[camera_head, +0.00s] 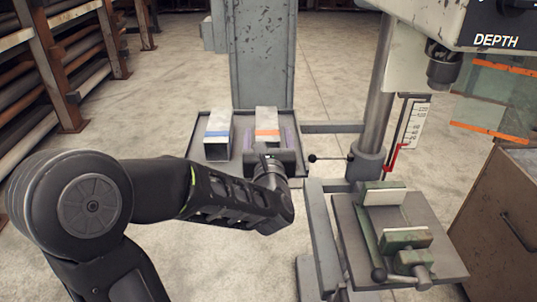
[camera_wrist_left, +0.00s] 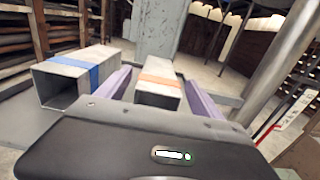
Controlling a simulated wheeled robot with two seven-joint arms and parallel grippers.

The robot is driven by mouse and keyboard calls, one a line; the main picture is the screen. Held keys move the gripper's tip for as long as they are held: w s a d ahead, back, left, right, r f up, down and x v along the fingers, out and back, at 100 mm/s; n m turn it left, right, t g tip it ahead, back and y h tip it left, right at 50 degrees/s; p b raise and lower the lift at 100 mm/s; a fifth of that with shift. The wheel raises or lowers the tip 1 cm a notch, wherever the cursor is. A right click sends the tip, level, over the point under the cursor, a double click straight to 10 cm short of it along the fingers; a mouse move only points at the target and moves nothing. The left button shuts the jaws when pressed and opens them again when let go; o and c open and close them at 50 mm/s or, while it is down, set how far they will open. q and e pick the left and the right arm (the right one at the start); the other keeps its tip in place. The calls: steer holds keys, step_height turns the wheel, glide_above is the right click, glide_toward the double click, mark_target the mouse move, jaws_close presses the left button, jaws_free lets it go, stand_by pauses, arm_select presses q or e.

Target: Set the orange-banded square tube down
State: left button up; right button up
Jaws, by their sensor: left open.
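The orange-banded square tube (camera_head: 267,120) rests on the dark tray (camera_head: 178,148), pale grey with an orange stripe around it. It also shows in the left wrist view (camera_wrist_left: 158,76), between the purple fingers. My left gripper (camera_head: 269,140) is open, with one finger on each side of this tube; gaps show between fingers and tube in the wrist view. The tube's near end is partly hidden by the gripper. My right gripper is in neither view.
A blue-banded square tube (camera_head: 218,134) lies to the left on the same tray, close to my left finger. A grey column (camera_head: 262,55) stands behind. To the right are the drill press post (camera_head: 376,95), a lever and a green vise (camera_head: 405,240).

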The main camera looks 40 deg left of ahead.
arm_select(q)
steer(key=v, duration=0.4)
steer(key=shift+s+d+b, duration=0.25)
steer(key=shift+b, duration=0.05)
steer(key=b, duration=0.2)
steer(key=s+b, duration=0.1)
steer(key=b, duration=0.2)
steer(key=shift+s+d+f, duration=0.15)
steer(key=shift+d+f, duration=0.2)
steer(key=shift+d, duration=0.05)
steer(key=shift+s+d+r+b, duration=0.35)
steer(key=shift+s+b, duration=0.1)
steer(key=shift+b, duration=0.2)
steer(key=shift+c, duration=0.2)
